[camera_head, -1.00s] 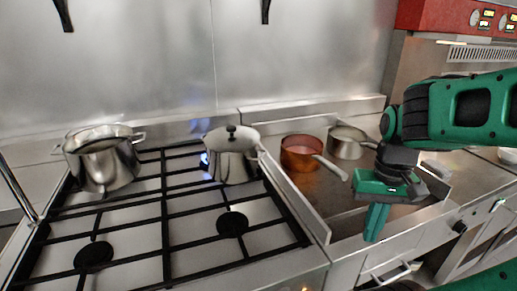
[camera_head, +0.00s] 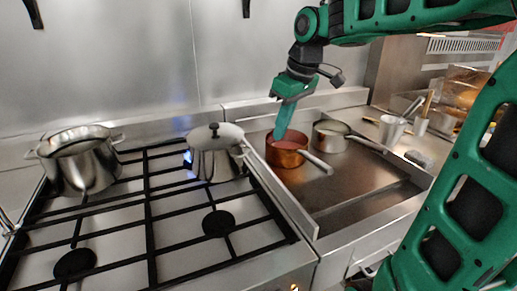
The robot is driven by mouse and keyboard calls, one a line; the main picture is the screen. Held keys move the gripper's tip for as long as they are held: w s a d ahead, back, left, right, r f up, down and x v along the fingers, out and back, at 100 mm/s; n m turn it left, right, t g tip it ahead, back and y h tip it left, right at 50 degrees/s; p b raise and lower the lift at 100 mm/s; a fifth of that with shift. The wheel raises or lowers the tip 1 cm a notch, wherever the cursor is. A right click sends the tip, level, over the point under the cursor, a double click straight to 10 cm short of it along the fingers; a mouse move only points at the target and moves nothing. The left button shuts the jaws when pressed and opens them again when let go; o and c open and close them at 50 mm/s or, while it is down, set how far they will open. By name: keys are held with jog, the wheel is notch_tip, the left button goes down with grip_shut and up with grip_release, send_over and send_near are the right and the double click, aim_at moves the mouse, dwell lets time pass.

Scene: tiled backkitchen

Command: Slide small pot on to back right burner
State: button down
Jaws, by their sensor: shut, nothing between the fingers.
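A small silver pot (camera_head: 215,163) with a lid and black knob stands upright at the back right of the stove (camera_head: 150,230). A blue flame (camera_head: 188,157) shows at its left side, so the pot looks off-centre to the right of the back right burner. My gripper (camera_head: 280,133) is shut and points down at the copper saucepan (camera_head: 287,155), right of the silver pot. Its tip overlaps the saucepan's opening; I cannot tell whether it is above or inside it. The gripper appears apart from the silver pot.
A larger silver pot (camera_head: 82,170) stands at the back left of the stove. A silver saucepan (camera_head: 331,138) is right of the copper one on the flat metal top (camera_head: 340,185). The front burners (camera_head: 218,223) are clear. Metal cups (camera_head: 391,130) stand farther right.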

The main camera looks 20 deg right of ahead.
jog(key=w+a+f, duration=0.4)
jog(key=w+f, duration=0.3)
jog(key=f, duration=0.2)
jog(key=shift+n, duration=0.3)
jog(key=shift+d, duration=0.15)
